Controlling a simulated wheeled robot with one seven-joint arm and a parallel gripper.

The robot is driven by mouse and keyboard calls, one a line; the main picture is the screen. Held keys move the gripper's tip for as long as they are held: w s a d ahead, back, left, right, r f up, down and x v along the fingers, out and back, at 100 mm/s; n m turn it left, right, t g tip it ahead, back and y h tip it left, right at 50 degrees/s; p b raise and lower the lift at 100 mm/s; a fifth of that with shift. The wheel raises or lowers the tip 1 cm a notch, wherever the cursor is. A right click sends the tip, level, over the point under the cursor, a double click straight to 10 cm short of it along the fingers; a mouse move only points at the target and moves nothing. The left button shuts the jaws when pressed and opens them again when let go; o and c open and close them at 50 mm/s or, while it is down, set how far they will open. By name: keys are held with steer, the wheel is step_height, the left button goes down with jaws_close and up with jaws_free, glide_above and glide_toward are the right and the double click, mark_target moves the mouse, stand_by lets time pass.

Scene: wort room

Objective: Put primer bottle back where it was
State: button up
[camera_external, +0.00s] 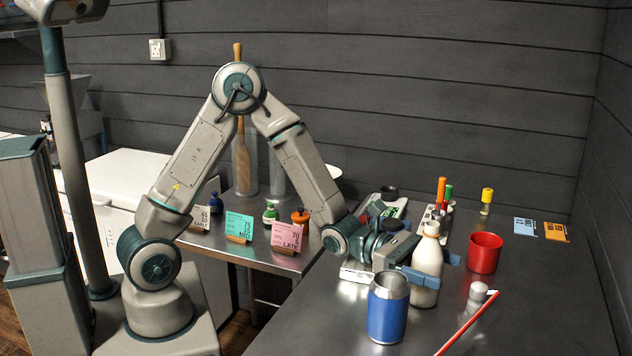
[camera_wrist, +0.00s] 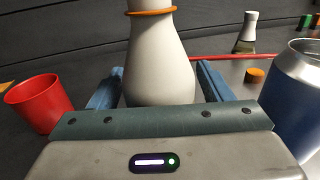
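A white bottle (camera_external: 427,262) with an orange ring round its neck stands upright between the blue fingers of my gripper (camera_external: 431,270); no label marks it as the primer bottle. In the wrist view the bottle (camera_wrist: 160,75) fills the middle. The bottle's lower part is hidden there by my gripper. In the external view its base is at or just above the metal table; I cannot tell which.
A red cup (camera_external: 485,253), a blue-and-silver can (camera_external: 387,308), a small white-capped bottle (camera_external: 477,297) and a red stick (camera_external: 466,324) are close by. A rack (camera_external: 428,216) with coloured tubes stands behind. Cards (camera_external: 555,231) lie at the back right. The right front table is clear.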

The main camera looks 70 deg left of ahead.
steer(key=shift+r, duration=0.15)
